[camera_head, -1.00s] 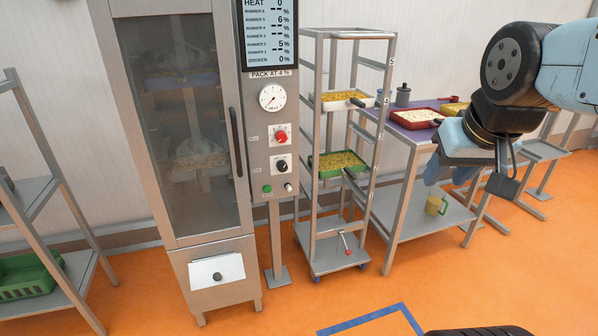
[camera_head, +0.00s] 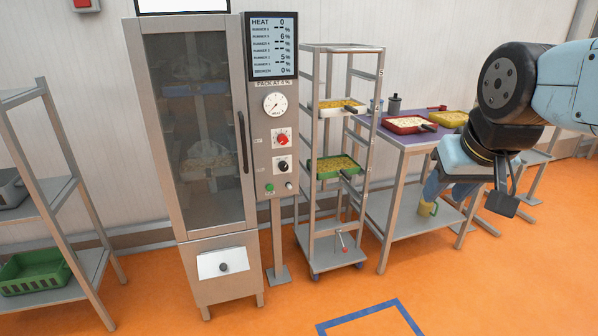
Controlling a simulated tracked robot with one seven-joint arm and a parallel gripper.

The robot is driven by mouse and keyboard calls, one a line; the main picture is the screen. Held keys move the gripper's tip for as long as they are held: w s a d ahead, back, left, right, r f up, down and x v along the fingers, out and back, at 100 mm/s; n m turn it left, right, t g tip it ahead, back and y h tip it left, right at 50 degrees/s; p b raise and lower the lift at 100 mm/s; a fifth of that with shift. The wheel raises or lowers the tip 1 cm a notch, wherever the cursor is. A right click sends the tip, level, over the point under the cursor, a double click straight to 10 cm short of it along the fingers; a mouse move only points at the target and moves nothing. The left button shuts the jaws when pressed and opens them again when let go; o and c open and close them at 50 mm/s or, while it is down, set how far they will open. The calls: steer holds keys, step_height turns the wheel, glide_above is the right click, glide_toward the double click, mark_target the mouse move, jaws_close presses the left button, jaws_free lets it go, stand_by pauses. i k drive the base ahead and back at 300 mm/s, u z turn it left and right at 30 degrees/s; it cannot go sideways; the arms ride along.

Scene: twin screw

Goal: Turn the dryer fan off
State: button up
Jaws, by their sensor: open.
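The dryer is a tall steel cabinet (camera_head: 190,219) with a shut glass door, left of centre in the head view. Its control panel (camera_head: 262,135) runs down the cabinet's right side. It carries a round gauge (camera_head: 275,104), a red knob (camera_head: 282,140), a black knob (camera_head: 283,166), a green button (camera_head: 269,188) and a small pale button (camera_head: 289,185). The knob labels are too small to read, so I cannot tell which is the fan. My gripper (camera_head: 500,192) hangs open at the far right, well apart from the panel and partly hidden by my wrist.
A rack trolley (camera_head: 313,220) with trays stands just right of the panel. A table (camera_head: 398,139) with trays and a grey canister (camera_head: 394,105) is behind my gripper. A shelf (camera_head: 50,193) with a green crate (camera_head: 35,272) stands left. Orange floor in front is clear.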

mark_target(283, 166)
steer(key=u, duration=0.2)
steer(key=i, duration=0.9)
steer(key=z, duration=0.1)
